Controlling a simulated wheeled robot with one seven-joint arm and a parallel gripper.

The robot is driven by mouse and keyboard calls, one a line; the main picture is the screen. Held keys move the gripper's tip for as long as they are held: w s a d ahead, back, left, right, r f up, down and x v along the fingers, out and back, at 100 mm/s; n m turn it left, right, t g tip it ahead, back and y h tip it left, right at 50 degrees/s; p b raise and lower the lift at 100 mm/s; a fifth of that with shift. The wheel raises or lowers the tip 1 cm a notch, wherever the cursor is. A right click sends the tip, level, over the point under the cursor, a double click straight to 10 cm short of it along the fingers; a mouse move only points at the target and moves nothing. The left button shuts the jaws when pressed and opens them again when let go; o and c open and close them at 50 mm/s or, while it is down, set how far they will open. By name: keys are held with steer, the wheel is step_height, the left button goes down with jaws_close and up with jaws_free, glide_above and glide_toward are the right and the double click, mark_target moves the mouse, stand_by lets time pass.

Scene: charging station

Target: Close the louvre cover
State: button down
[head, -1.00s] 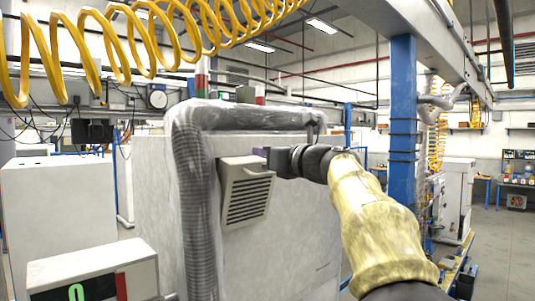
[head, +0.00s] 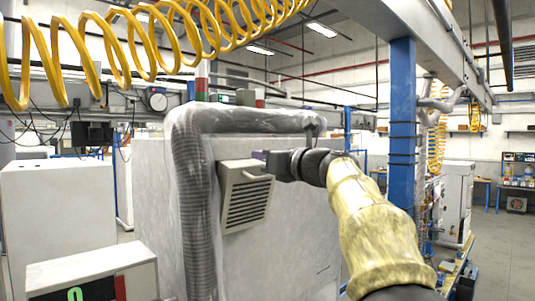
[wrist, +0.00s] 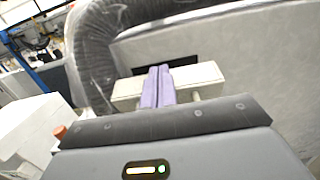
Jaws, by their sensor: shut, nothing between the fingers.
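The louvre cover (head: 240,205) is a beige box with dark slats and a bar handle (head: 258,178) near its top. It sits tilted on the front of a pale grey cabinet, its top edge standing out from the cabinet face. My gripper (head: 258,155) is at its upper right edge in the head view. In the wrist view, the purple fingers (wrist: 158,72) are together and empty, over the cover's beige top (wrist: 208,76). A dark opening (wrist: 182,60) shows behind the cover. I cannot tell whether the fingers touch it.
A grey wrapped hose (head: 190,190) bends over the cabinet (head: 290,235), close left of the cover. A blue post (head: 402,130) stands to the right. A yellow coiled hose (head: 130,45) hangs above. A white box with a green digit (head: 90,270) is at lower left.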

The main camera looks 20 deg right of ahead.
steer(key=shift+f, duration=0.15)
steer(key=s+d+r+b, duration=0.3)
steer(key=s+d+r, duration=0.1)
steer(key=s, duration=0.5)
steer(key=shift+d+r, duration=0.3)
steer(key=shift+r, duration=0.6)
